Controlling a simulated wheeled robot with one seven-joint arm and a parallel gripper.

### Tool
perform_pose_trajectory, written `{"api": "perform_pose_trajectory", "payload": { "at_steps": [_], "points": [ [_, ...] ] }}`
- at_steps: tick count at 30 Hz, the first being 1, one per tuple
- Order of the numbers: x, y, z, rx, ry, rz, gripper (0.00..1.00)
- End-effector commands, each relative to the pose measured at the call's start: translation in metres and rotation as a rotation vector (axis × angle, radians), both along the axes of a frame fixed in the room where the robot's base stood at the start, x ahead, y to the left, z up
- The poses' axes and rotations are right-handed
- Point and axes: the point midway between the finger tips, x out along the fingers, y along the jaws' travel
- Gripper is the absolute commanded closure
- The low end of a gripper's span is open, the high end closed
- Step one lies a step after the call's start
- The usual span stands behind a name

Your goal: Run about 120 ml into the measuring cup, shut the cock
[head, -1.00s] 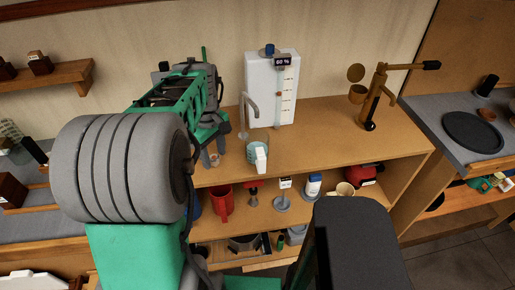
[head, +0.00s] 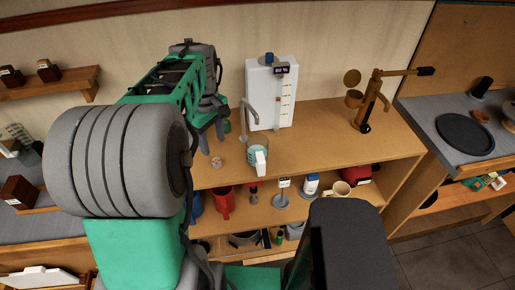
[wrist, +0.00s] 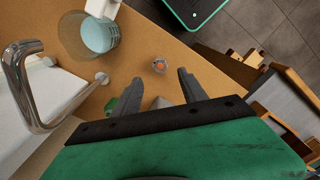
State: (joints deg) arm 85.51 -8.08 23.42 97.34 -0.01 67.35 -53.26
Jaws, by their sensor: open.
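The white tank (head: 268,95) stands on the counter against the wall, with a scale, a small dark display and a bent metal spout (head: 249,112). The measuring cup (head: 257,153), clear with a white handle and pale blue contents, stands near the spout; its level cannot be read. In the wrist view the cup (wrist: 101,38) is at upper left and the spout (wrist: 24,85) at left. A pale round knob (wrist: 102,78) shows beside the tank; I cannot tell whether it is the cock. My gripper (wrist: 158,80) is open and empty, left of the cup in the head view (head: 212,140).
A small round piece with an orange centre (wrist: 159,66) lies on the counter before my fingertips. A green object (wrist: 112,104) is near the left finger. A brass stand (head: 368,105) is farther right. The shelf below holds a red mug (head: 223,203) and several other items.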

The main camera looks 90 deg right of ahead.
Motion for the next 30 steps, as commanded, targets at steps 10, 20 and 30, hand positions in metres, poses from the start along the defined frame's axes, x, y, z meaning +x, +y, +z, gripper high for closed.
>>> {"api": "perform_pose_trajectory", "payload": {
  "at_steps": [10,20,30],
  "points": [
    [0.0,0.0,0.023,0.0,0.0,0.0,0.5],
    [0.002,0.0,0.022,-0.001,0.0,0.002,0.5],
    [0.181,0.106,0.043,-0.125,-0.068,0.214,0.5]
  ]
}}
